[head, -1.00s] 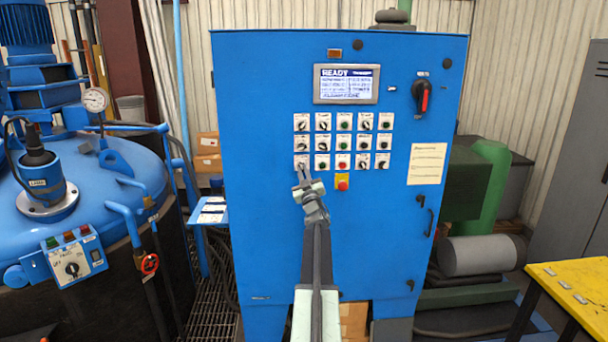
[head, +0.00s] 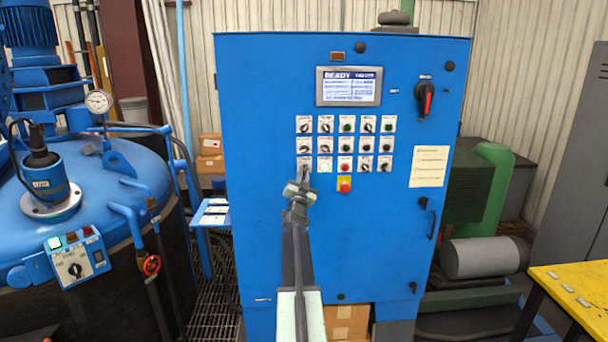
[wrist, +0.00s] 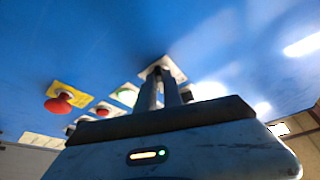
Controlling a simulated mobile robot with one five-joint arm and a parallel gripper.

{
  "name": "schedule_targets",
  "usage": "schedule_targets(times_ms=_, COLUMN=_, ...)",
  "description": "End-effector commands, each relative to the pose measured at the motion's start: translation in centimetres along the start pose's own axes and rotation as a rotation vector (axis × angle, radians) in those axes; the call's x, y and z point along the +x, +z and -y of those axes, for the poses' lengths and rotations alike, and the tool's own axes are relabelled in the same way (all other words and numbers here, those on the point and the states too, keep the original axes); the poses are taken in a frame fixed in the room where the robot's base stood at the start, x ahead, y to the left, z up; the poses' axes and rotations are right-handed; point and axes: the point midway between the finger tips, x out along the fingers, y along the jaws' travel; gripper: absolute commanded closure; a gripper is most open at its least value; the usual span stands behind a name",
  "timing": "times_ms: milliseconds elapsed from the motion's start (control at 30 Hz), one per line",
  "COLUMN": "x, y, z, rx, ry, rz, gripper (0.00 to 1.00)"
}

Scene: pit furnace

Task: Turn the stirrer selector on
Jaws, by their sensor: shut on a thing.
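The blue control cabinet (head: 270,230) stands in front of me with a grid of selectors and lamps. My gripper (head: 303,178) reaches up to the selector at the lower left of the grid, and its fingers cover most of it. In the wrist view my gripper (wrist: 162,78) is shut on this selector, whose pale plate (wrist: 177,73) shows behind the fingers. Its label is too small to read, and the knob's angle is hidden.
A red stop button (head: 345,185) on a yellow plate sits close, right and below my gripper. A red-handled main switch (head: 424,99) is at upper right. A blue tank (head: 105,200) with a small control box (head: 80,263) stands left, and a yellow table (head: 575,285) right.

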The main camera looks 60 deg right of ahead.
Motion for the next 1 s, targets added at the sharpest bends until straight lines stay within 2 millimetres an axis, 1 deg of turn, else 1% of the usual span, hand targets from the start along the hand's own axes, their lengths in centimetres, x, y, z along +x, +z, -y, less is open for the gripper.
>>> schedule_targets(times_ms=300, x=0.03, y=-0.01, z=0.2, rx=0.073, ry=0.029, rz=-0.002, gripper=1.0)
schedule_targets(times_ms=733, x=0.01, y=0.01, z=0.14, rx=0.082, ry=0.032, rz=-0.002, gripper=1.0)
schedule_targets(times_ms=767, x=0.01, y=0.01, z=0.14, rx=0.082, ry=0.032, rz=-0.002, gripper=0.84)
schedule_targets(times_ms=800, x=0.01, y=0.01, z=0.13, rx=0.082, ry=0.032, rz=-0.002, gripper=0.72)
schedule_targets(times_ms=833, x=0.01, y=0.02, z=0.13, rx=0.082, ry=0.032, rz=-0.002, gripper=0.67)
schedule_targets(times_ms=1000, x=0.01, y=0.01, z=0.09, rx=0.081, ry=0.032, rz=-0.002, gripper=0.67)
